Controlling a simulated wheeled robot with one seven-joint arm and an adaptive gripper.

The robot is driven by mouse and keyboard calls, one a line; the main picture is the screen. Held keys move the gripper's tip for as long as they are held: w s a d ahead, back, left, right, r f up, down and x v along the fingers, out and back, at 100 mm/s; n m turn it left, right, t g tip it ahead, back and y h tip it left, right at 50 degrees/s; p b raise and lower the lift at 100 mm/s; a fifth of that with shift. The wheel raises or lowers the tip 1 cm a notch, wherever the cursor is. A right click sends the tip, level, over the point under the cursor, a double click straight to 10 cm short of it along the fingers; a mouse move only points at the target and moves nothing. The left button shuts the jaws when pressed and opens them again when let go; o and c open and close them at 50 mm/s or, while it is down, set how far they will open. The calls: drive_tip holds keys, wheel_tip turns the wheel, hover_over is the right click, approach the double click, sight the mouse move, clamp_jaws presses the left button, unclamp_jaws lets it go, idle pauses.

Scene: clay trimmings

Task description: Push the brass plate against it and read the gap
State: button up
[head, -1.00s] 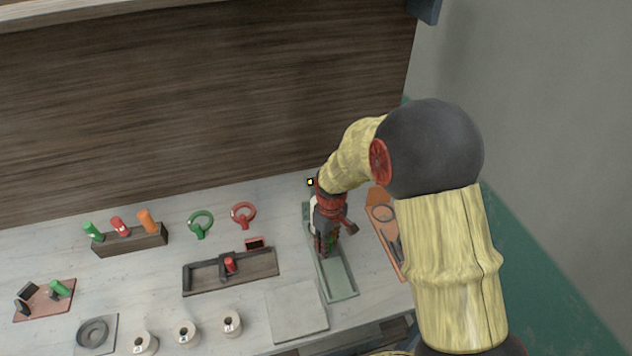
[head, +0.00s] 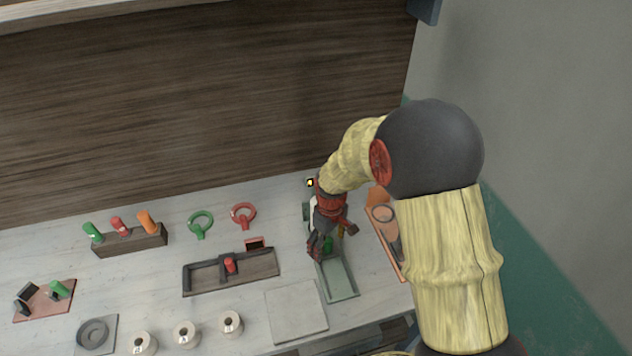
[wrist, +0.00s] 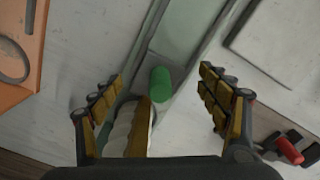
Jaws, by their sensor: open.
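A green cylinder (wrist: 160,79) lies in the long pale-green channel tray (wrist: 188,48); in the head view the cylinder (head: 328,243) shows beside my fingers, and the tray (head: 338,280) runs towards the front edge. Just behind the cylinder a tan-gold upright piece (wrist: 139,127) stands in the wrist view, beside a white rounded part; it may be the brass plate. Whether it touches the cylinder I cannot tell. My gripper (wrist: 158,82) is open, its fingers spread on both sides of the cylinder with nothing held; it also shows in the head view (head: 316,250). No gap reading is legible.
An orange tray (head: 377,198) with a ring and tools lies close right of the channel. A grey slab (head: 296,310) and a dark tray (head: 200,281) with a red peg lie to the left. Spools, two ring handles and a peg block stand farther left. A wall rises behind.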

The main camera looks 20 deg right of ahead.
drive_tip(key=shift+r, duration=0.1)
wheel_tip(320, 180, up, 7)
drive_tip(key=p, duration=0.5)
idle(0.4)
drive_tip(key=shift+s+m, duration=0.1)
drive_tip(key=shift+m, duration=0.2)
drive_tip(key=s+r+m+t+b, duration=0.5)
drive_tip(key=s+r, duration=1.6)
drive_tip(key=r, duration=0.1)
drive_tip(key=shift+r+t, duration=0.3)
